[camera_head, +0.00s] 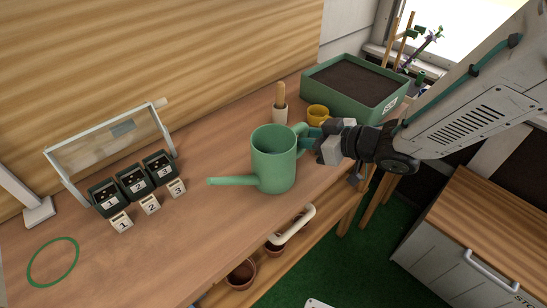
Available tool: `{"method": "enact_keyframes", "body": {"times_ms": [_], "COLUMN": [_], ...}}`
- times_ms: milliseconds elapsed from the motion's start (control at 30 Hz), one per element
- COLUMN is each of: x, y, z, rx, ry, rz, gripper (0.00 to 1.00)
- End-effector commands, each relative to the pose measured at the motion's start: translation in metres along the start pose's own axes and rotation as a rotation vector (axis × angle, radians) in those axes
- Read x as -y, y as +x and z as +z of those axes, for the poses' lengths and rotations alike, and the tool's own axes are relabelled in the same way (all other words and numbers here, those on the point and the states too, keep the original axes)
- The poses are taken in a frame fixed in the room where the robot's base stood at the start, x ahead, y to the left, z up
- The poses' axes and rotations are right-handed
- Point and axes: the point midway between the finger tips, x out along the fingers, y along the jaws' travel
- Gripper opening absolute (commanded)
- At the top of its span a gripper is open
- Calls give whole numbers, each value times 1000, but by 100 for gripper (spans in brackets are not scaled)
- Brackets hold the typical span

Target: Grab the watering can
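The green watering can (274,161) stands upright on the wooden bench, its spout pointing left and its handle (303,132) on the right side. My gripper (312,141) reaches in from the right at the handle.
A mustard pot (318,113), a cup with a wooden-handled tool (280,108) and a soil-filled green planter (357,84) stand behind. Numbered black pots (134,182) and wooden blocks (150,204) sit left. A green ring (52,262) marks clear bench at front left.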

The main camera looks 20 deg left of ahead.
Motion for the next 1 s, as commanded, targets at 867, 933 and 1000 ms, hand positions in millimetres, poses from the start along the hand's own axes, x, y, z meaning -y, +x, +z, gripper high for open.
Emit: {"method": "enact_keyframes", "body": {"times_ms": [867,933,1000], "x": [0,0,1], "y": [6,4,3], "z": [-6,-11,-15], "rx": [-2,-2,-1], "ry": [-1,-1,-3], "rz": [1,1,0], "gripper": [0,0,0]}}
